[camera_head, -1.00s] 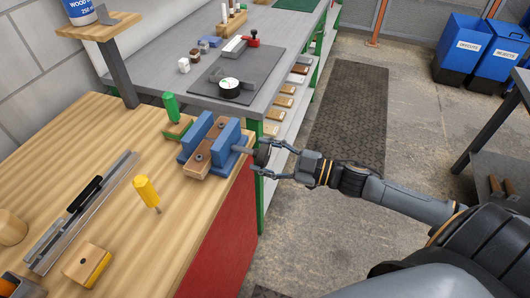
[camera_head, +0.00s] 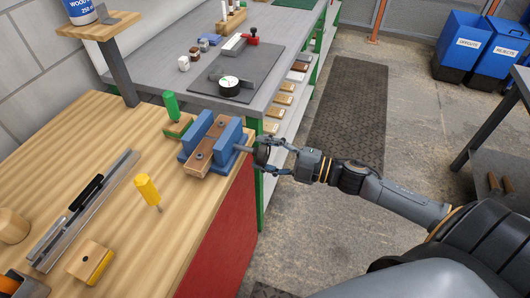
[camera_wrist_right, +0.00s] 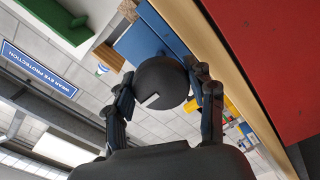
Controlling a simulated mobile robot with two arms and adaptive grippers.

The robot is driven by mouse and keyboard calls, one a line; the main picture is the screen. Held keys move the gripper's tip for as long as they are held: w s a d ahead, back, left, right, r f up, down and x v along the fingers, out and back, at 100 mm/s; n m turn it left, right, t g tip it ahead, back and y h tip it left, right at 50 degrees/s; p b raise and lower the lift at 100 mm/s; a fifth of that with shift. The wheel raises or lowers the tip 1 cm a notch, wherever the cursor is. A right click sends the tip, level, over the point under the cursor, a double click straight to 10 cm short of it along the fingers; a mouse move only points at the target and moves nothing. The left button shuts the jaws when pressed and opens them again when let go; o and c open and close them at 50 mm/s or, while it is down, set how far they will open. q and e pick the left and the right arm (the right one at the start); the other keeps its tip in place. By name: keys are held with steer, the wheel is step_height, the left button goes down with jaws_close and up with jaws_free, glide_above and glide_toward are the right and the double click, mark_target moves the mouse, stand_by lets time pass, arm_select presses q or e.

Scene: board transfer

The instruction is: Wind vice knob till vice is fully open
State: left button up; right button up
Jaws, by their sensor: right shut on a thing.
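The blue vice (camera_head: 229,137) sits at the right edge of the wooden bench. Its two upright blue jaws stand apart, with a brown part carrying dark round spots between them. A short grey screw leads from the vice to a dark round knob (camera_head: 261,156), just beyond the bench edge. My right gripper (camera_head: 265,157) comes in from the right and is shut on the knob. In the right wrist view, the dark knob (camera_wrist_right: 163,80), with a light mark on its face, lies between the two fingers of the gripper (camera_wrist_right: 163,92). My left gripper is not in view.
A green-handled tool (camera_head: 170,104) stands close behind the vice. A grey table (camera_head: 181,88) adjoins behind. The floor right of the bench is open.

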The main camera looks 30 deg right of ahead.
stand_by(0.4)
steer(key=o, duration=1.2)
steer(key=shift+c, duration=0.2)
steer(key=shift+s, duration=0.1)
steer(key=v, duration=1.2)
